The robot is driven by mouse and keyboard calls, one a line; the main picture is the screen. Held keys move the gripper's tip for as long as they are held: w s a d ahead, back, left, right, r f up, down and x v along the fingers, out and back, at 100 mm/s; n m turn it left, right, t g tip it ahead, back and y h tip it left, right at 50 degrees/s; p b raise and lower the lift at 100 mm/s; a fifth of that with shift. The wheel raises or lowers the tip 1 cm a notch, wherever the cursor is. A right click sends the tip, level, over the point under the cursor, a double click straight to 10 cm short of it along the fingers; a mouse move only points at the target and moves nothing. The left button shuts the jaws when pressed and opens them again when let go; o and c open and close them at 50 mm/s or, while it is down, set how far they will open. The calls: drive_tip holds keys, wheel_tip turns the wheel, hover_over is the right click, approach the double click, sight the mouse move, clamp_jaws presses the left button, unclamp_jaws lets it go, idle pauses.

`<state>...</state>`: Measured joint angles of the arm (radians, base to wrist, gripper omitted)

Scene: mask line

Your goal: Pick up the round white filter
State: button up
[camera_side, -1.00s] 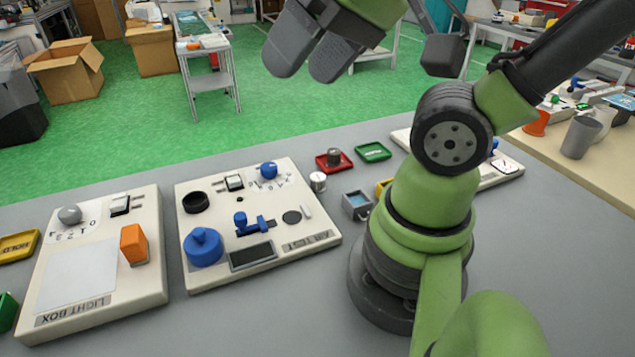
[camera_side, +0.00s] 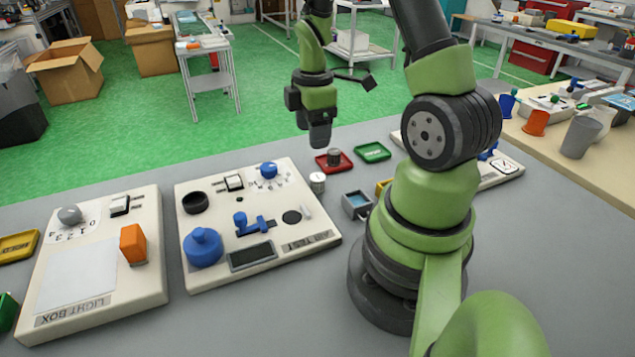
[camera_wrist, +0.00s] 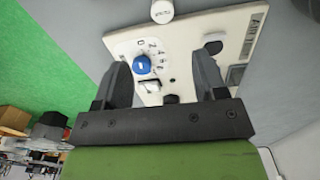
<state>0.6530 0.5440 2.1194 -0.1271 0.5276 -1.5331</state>
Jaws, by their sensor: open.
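The round white filter (camera_side: 317,182) appears to be the small white cylinder standing on the grey table, just right of the middle panel and in front of the red tray. In the wrist view its pale round top with small dark lettering (camera_wrist: 162,11) is at the top edge, beyond the fingertips. My gripper (camera_side: 320,140) hangs fingers down in the air, seen edge-on above the red tray area. In the wrist view my gripper (camera_wrist: 162,68) is open and empty, its two dark fingers apart over the panel with the blue knob.
The middle panel (camera_side: 215,270) carries a blue knob, a blue lever and a blue round part. A red tray (camera_side: 335,168) with a dark cylinder, a green tray (camera_side: 373,151) and a blue-grey box (camera_side: 356,204) stand close to the filter.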

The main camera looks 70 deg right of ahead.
hover_over(317, 177)
drive_tip(key=shift+n, duration=0.3)
drive_tip(key=f, duration=0.4)
drive_tip(key=shift+w+d+f, duration=0.15)
drive_tip(key=shift+d+f, duration=0.05)
drive_tip(key=shift+f, duration=0.15)
drive_tip(key=shift+a+f, duration=0.1)
drive_tip(key=shift+f, duration=3.1)
drive_tip(key=c, duration=1)
